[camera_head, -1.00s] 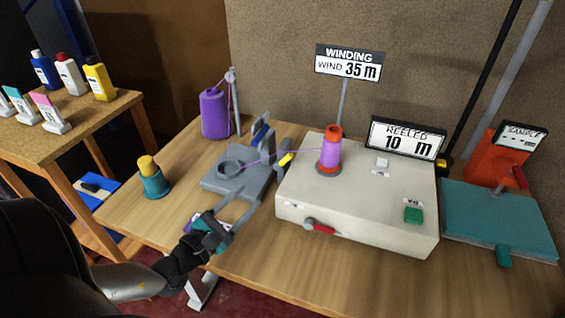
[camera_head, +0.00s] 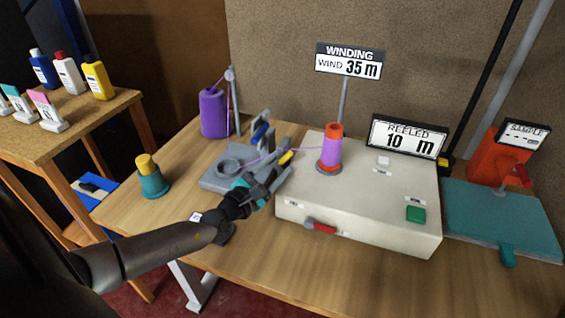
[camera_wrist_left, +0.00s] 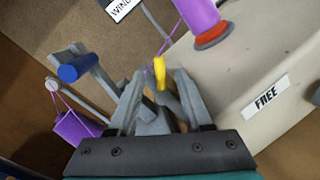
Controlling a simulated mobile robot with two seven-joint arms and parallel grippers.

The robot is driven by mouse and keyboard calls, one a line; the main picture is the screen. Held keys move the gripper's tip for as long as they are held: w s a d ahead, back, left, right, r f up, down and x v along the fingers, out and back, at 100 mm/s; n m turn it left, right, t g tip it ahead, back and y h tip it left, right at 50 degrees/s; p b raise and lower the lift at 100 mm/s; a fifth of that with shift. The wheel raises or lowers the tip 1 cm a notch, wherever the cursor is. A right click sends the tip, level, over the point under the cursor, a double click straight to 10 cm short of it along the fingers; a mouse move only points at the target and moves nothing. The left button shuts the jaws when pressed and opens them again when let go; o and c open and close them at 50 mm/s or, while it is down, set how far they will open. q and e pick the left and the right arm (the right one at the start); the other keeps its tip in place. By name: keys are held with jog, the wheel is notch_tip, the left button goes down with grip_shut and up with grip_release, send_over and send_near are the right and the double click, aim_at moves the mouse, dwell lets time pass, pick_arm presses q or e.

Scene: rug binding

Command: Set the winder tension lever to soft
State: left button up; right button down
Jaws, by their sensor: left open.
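The winder is a cream box (camera_head: 370,205) carrying an orange spool with purple yarn (camera_head: 331,153). A grey plate unit (camera_head: 214,182) stands at its left, with a blue-tipped arm (camera_head: 260,132) and a yellow-tipped lever (camera_head: 287,157). A red-handled lever (camera_head: 320,227) is on the box's front. No readable label tells which is the tension lever. My left gripper (camera_head: 277,176) is open at the plate unit's right. In the left wrist view, the yellow tip (camera_wrist_left: 159,72) shows between the fingertips (camera_wrist_left: 160,88); contact is unclear. The blue tip (camera_wrist_left: 80,68) is left of them.
Purple yarn runs from a large cone (camera_head: 213,114) through the plate unit to the spool. A green button (camera_head: 415,214) is on the box. A sign (camera_head: 348,61) reads wind 35 m, a display (camera_head: 405,139) 10 m.

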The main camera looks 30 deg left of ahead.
aim_at(286, 158)
pick_arm(q)
jog(key=shift+w, duration=1.25)
jog(key=shift+c, duration=0.3)
grip_shut()
